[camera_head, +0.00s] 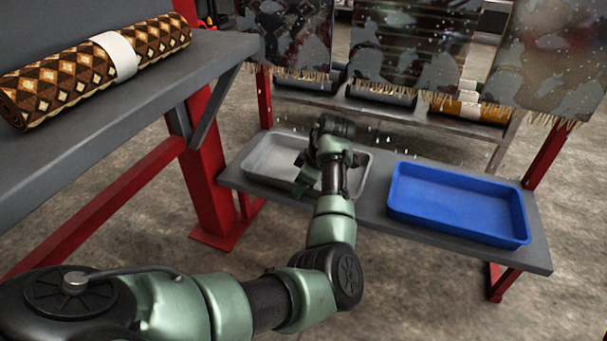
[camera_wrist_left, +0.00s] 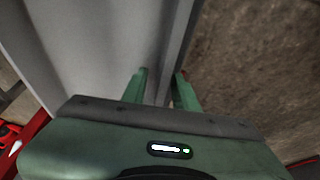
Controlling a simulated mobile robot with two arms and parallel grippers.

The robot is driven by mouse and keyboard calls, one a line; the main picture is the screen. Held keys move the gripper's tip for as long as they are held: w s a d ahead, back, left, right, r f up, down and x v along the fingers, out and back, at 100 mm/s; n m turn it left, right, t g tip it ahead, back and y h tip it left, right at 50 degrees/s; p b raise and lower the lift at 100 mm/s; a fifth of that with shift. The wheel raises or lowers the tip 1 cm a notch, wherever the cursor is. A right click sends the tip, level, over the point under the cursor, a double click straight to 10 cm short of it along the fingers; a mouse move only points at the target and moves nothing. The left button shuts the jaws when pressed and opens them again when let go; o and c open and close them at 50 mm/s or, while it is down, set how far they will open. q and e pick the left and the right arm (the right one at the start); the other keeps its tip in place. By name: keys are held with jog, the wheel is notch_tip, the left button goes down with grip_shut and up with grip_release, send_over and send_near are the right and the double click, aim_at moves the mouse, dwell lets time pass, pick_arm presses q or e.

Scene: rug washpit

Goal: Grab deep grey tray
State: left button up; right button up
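A light grey tray (camera_head: 262,160) with raised walls sits on the left part of a low grey bench. My left gripper (camera_head: 303,178) is at this tray, and my arm and wrist hide part of its middle and right side. In the left wrist view the two green fingers (camera_wrist_left: 162,90) are apart, with a grey edge strip running between them. A grey surface (camera_wrist_left: 90,45) fills the left of that view. I cannot tell whether the fingers touch the tray. My right gripper is not in view.
A blue tray (camera_head: 460,205) sits on the right part of the low bench (camera_head: 380,222). A rolled patterned rug (camera_head: 70,80) lies on a higher grey table at left. Concrete floor is open in front.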

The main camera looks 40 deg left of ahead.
pick_arm(q)
jog(key=shift+r, duration=0.1)
grip_shut()
dwell(1.3)
